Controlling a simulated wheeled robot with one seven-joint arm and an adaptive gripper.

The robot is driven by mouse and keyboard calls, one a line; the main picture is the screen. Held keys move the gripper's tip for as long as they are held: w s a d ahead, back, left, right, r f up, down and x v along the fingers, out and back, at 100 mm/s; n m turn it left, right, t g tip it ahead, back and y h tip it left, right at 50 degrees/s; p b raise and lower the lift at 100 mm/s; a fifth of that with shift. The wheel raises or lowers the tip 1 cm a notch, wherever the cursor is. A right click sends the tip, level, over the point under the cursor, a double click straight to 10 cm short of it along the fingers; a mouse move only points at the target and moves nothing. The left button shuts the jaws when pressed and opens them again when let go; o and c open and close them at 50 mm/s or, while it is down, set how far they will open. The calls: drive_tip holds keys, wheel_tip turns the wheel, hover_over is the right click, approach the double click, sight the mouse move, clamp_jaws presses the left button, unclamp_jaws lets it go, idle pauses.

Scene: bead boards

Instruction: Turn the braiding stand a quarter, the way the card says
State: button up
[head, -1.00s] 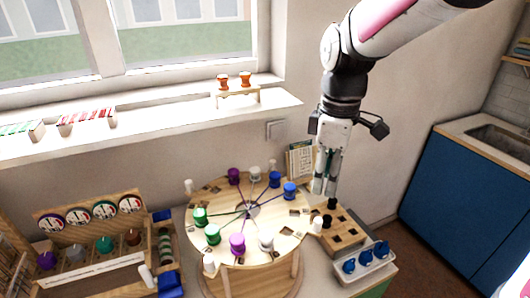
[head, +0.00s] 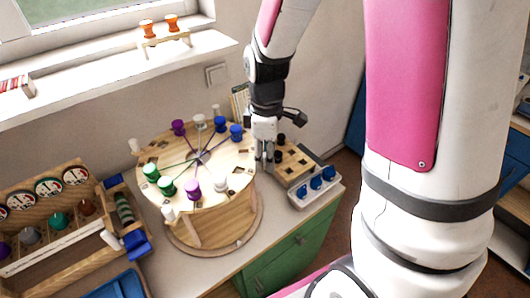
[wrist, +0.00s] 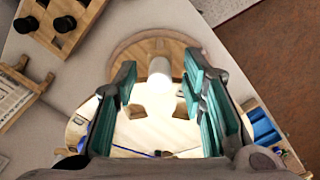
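The braiding stand is a round pale wooden disc (head: 208,160) on a round wooden base (head: 190,250). Pairs of purple, white, blue and green bobbins sit around its top, with threads running to the middle. White pegs stand at its rim, one at the left (head: 134,146) and one at the front (head: 168,213). My gripper (head: 264,162) is at the disc's right edge, pointing down. In the wrist view my gripper (wrist: 165,95) is open, with a white peg (wrist: 159,70) between its fingers, apparently untouched. The card (head: 239,100) stands behind the disc, partly hidden by my arm; its print is unreadable.
A wooden block (head: 294,164) with dark pegs and a tray of blue bobbins (head: 315,183) stand right of the stand. A bobbin rack (head: 50,215) stands at the left. A windowsill (head: 110,80) runs behind.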

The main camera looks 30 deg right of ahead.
drive_tip(key=shift+f, duration=0.2)
clamp_jaws()
drive_tip(key=shift+s+a, duration=0.1)
drive_tip(key=shift+a, duration=0.05)
